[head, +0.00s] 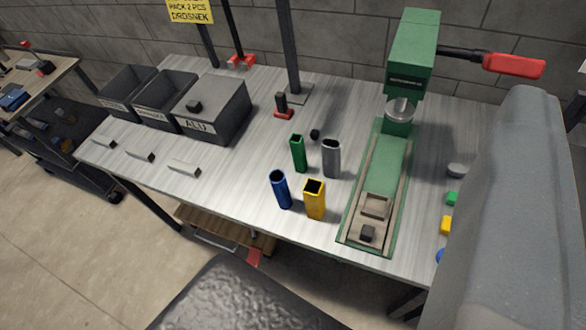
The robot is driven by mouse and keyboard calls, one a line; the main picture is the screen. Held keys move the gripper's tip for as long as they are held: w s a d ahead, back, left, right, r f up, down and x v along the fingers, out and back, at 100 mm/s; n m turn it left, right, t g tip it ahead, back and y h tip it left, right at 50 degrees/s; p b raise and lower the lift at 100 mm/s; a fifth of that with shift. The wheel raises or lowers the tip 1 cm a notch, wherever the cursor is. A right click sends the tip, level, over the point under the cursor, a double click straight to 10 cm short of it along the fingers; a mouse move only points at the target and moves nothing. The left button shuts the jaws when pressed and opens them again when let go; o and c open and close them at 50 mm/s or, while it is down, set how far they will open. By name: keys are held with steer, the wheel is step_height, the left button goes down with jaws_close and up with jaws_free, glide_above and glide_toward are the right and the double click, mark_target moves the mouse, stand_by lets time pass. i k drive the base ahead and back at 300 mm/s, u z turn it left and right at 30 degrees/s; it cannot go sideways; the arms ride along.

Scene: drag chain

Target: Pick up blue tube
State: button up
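The blue tube (281,189) stands upright on the workbench (240,170), near its front edge, with its open top facing up. A yellow square tube (315,199) stands close to its right. A green tube (298,153) and a grey tube (331,158) stand behind them. The blue tube is in plain view and nothing holds it. My gripper's fingers do not show in the head view.
A green press (412,60) with a red handle stands right of the tubes on a green base (385,160). Grey bins (212,105) stand at the back left. Small blocks lie on the left front. A dark padded surface (240,300) is below the bench edge.

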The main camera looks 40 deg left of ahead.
mark_target(277, 178)
steer(key=u, duration=0.85)
